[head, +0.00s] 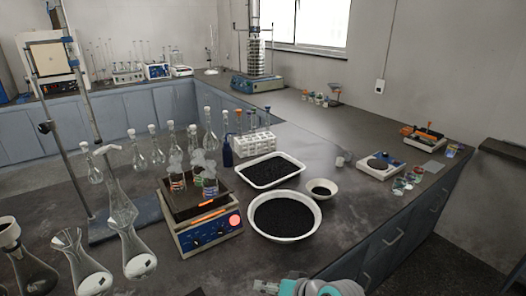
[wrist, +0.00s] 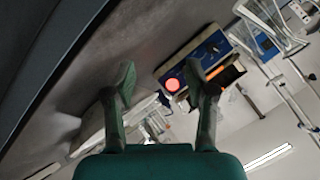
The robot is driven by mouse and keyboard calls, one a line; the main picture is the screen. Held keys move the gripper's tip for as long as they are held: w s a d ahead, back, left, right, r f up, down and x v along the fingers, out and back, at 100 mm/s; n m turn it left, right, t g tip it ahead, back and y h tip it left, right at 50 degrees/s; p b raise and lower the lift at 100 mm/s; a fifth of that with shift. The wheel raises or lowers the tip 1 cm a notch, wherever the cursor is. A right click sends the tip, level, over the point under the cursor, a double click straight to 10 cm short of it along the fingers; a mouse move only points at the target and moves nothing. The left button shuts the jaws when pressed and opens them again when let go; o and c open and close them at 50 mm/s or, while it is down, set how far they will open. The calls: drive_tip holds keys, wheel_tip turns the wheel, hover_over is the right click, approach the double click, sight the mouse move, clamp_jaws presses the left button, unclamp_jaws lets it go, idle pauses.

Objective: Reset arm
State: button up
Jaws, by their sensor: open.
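My gripper (wrist: 160,85) is open in the wrist view, its two fingers spread apart with nothing between them. The wrist view is tilted, with the bench and ceiling lights at odd angles. In the head view only a grey and teal part of my arm shows at the bottom edge, right of centre; the fingers are not visible there. The sieve shaker (head: 257,84), a stack of metal sieves on a blue base, stands far back by the window. My gripper is well apart from it.
A hot plate (head: 208,232) with a glowing red spot stands on the bench, and also shows in the wrist view (wrist: 208,50). Near it are a white bowl (head: 284,236) and tray (head: 245,172) of black grains, and several glass flasks (head: 125,243). A balance (head: 381,173) is right.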

drive_tip(key=s+d+f+m+t+h, duration=0.1)
drive_tip(key=s+d+f+t+h, duration=0.1)
drive_tip(key=s+d+f, duration=0.3)
drive_tip(key=s+d+f+m+t+h, duration=0.1)
drive_tip(key=s+d+f, duration=0.15)
drive_tip(key=s, duration=0.55)
drive_tip(key=s+d+f+m+t+h, duration=0.1)
drive_tip(key=s+d+f+t+h, duration=0.15)
drive_tip(key=s+f, duration=0.3)
drive_tip(key=s+d+r+n, duration=0.1)
drive_tip(key=s+r, duration=0.3)
drive_tip(key=s, duration=0.4)
drive_tip(key=s+d+r+n+t+h, duration=0.1)
drive_tip(key=s+d+r, duration=0.2)
drive_tip(key=s, duration=0.5)
drive_tip(key=s+d+r+t+h, duration=0.1)
drive_tip(key=s+d+r, duration=0.1)
drive_tip(key=s+r, duration=0.4)
drive_tip(key=shift+s+d+n, duration=0.25)
drive_tip(key=shift+s+n, duration=0.15)
drive_tip(key=shift+s, duration=0.6)
